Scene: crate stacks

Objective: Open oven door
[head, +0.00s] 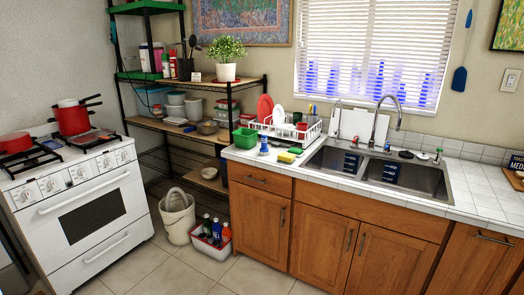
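A white freestanding oven (82,205) stands at the left of the head view. Its door (92,214) has a dark window and appears closed. A long white handle (85,193) runs along the top edge of the door, below the row of knobs. A lower drawer with its own handle (104,249) sits under the door. Red pots (72,119) stand on the stove top. Neither of my grippers shows in the head view.
The tiled floor (145,272) in front of the oven is clear. A white bucket (178,222) and a bin of bottles (211,240) stand right of the oven, by a shelf rack (160,127). Wooden cabinets (325,235) with a double sink (376,172) line the right.

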